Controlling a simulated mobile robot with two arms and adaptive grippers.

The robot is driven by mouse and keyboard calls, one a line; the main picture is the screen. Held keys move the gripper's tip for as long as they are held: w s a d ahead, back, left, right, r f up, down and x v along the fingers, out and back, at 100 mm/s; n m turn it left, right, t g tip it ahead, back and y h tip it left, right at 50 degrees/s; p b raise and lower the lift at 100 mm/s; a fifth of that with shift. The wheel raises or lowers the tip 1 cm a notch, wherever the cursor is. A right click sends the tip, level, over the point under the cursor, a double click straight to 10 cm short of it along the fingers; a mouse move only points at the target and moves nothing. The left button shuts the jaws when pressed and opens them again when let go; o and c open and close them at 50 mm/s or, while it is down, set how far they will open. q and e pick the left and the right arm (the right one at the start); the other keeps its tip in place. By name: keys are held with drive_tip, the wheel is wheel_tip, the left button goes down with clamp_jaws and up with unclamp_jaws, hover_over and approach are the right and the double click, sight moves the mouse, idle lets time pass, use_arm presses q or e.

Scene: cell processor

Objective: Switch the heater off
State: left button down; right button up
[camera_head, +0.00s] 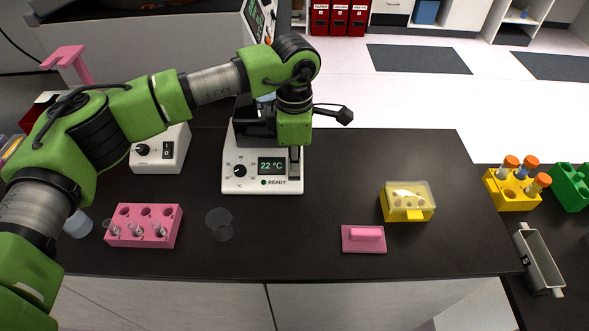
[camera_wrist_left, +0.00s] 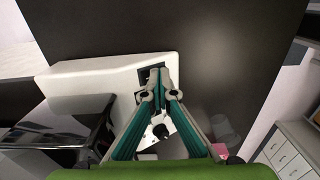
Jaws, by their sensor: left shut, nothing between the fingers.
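The heater is a white device (camera_head: 232,184) with a black knob (camera_head: 240,171) and a display (camera_head: 271,166) reading 22 °C, with READY below. In the head view my left gripper (camera_head: 294,171) points down at its right side, partly covering it. In the left wrist view the left gripper (camera_wrist_left: 159,74) is shut and empty. Its fingertips are over or beside a small black switch (camera_wrist_left: 147,75) on a white housing (camera_wrist_left: 90,77). The fingers cover part of the switch. I cannot tell its position or whether they touch it. My right gripper is not in view.
A second white box (camera_head: 160,160) with a knob stands left of the heater. A pink rack (camera_head: 122,238), a clear beaker (camera_head: 220,226), a pink block (camera_head: 364,240) and a yellow box (camera_head: 407,214) stand on the dark bench.

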use_arm(q)
drive_tip(key=shift+f, duration=0.2)
drive_tip(key=shift+s+r, duration=0.1)
drive_tip(key=shift+r, duration=0.05)
drive_tip(key=shift+r+p, duration=0.35)
drive_tip(key=shift+r, duration=0.5)
drive_tip(key=shift+r+p, duration=0.85)
drive_tip(key=shift+r, duration=1.7)
